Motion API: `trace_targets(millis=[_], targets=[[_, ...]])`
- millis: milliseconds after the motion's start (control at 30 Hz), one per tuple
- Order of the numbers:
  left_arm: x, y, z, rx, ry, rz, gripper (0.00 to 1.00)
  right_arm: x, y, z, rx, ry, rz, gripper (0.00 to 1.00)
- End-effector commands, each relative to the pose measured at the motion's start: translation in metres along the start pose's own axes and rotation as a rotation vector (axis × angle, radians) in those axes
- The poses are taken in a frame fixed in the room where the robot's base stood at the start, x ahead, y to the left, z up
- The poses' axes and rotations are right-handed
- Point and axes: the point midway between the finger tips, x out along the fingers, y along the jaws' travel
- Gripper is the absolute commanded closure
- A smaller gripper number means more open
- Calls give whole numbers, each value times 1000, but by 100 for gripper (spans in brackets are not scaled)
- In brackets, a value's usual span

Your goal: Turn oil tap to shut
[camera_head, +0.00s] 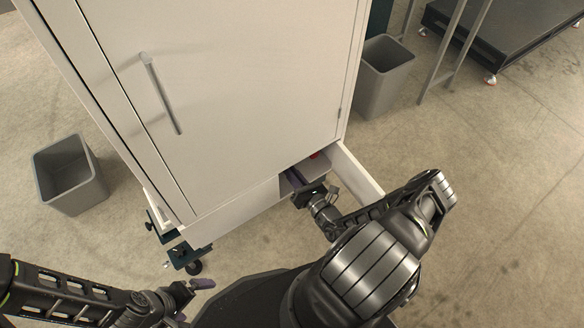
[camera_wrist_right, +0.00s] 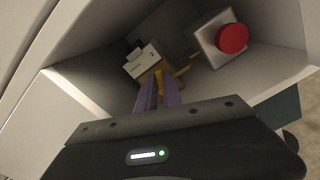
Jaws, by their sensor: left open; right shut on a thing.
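The oil tap (camera_wrist_right: 159,80) shows as a small yellow-orange piece inside a low compartment of the white cabinet (camera_head: 240,80). My right gripper (camera_wrist_right: 157,92) reaches into the compartment with its purple fingers shut on the tap. The fingers hide part of the tap, so its exact angle is hard to tell. In the head view the right gripper (camera_head: 298,180) is at the compartment's opening, and the tap is hidden. My left gripper (camera_head: 194,293) is open and empty at the lower left, away from the cabinet.
A red button (camera_wrist_right: 232,38) on a pale box is close right of the tap. A white labelled block (camera_wrist_right: 142,60) is behind the fingers. An open white panel (camera_head: 356,172) is beside my right wrist. Grey bins (camera_head: 70,178) (camera_head: 384,75) stand either side of the cabinet.

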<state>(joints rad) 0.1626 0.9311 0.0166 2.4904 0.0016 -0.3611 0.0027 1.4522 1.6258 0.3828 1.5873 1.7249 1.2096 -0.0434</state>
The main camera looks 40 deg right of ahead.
Motion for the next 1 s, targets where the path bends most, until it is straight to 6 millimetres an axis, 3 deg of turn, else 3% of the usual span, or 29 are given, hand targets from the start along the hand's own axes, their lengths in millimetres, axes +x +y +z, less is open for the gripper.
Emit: trace_targets(millis=[500,1000], targets=[[-22,14,8,10,-18,8,0,0,8,-1,-383,2,0,100],[-24,15,8,11,-20,9,0,0,8,-3,-451,2,0,100]])
